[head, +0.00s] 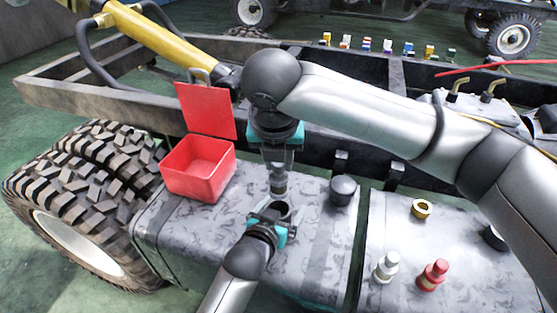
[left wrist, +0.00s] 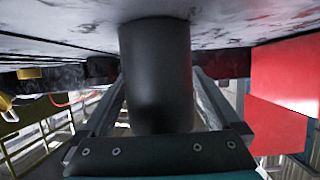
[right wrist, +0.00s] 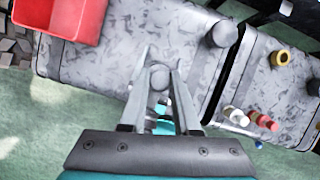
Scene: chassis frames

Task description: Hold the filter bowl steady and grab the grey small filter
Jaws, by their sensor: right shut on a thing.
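The dark filter bowl (head: 283,210) stands upright on the grey tank top in the head view. It fills the middle of the left wrist view as a dark cylinder (left wrist: 157,75). My left gripper (head: 268,213) has its fingers on both sides of the bowl; whether they press on it is unclear. My right gripper (head: 279,174) points down from above, shut on the grey small filter (head: 278,186), just over the bowl's mouth. The filter's round grey top (right wrist: 160,77) shows between the fingertips in the right wrist view. Whether its lower end is inside the bowl is unclear.
An open red box (head: 190,180) stands left of the bowl. A dark round cap (head: 342,190) is close on the right. A brass ring (head: 422,209), a white fitting (head: 386,268) and a red fitting (head: 433,275) stand on the right tank. A large tyre (head: 75,205) is at the left.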

